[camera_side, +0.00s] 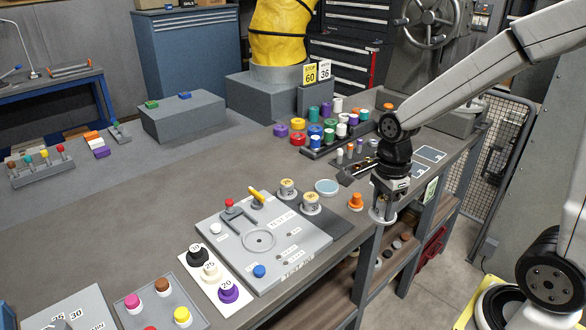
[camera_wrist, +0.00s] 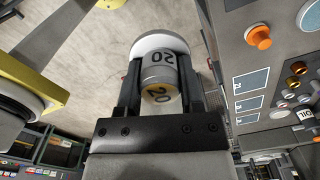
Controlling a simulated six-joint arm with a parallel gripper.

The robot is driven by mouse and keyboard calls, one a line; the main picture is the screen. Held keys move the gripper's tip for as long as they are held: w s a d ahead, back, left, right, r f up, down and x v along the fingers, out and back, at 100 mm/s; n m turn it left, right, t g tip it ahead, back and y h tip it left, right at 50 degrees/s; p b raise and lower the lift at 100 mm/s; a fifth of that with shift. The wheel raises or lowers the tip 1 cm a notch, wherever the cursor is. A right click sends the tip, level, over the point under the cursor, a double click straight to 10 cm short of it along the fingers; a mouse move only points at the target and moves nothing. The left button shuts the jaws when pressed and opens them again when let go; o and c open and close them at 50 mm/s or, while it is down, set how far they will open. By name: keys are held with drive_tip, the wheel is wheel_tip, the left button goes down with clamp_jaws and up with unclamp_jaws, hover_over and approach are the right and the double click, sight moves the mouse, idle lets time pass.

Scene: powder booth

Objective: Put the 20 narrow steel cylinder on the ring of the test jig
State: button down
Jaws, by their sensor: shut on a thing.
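My gripper (camera_side: 386,200) is beyond the right edge of the bench in the side view, pointing down. It is shut on the 20 narrow steel cylinder (camera_wrist: 158,72), which shows between the two fingers in the wrist view. The cylinder is grey, with 20 on its side and on its yellowish end, and a wider pale disc at its far end. The test jig (camera_side: 215,228) is a grey plate on the bench, left of my gripper. Its ring (camera_side: 259,240) lies near the plate's middle and looks empty.
Two steel cylinders (camera_side: 311,204) with yellowish tops stand behind the jig. An orange knob (camera_side: 355,201) stands between jig and gripper. A red-handled clamp (camera_side: 232,209) and a yellow-handled piece (camera_side: 257,196) rise from the jig's back. A white strip (camera_side: 213,272) holds numbered plugs.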

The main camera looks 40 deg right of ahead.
drive_tip(key=shift+w, duration=0.1)
drive_tip(key=shift+w+a, duration=0.2)
drive_tip(key=shift+w, duration=0.35)
drive_tip(key=w+a+n, duration=0.2)
drive_tip(key=w+a, duration=0.4)
drive_tip(key=w, duration=0.5)
drive_tip(key=n, duration=0.1)
hover_over(259, 241)
wheel_tip(259, 241, down, 4)
drive_tip(key=shift+w+f, duration=0.1)
drive_tip(key=shift+f, duration=0.1)
drive_tip(key=shift+f, duration=2.9)
drive_tip(key=shift+f, duration=0.65)
drive_tip(key=shift+c, duration=0.7)
unclamp_jaws()
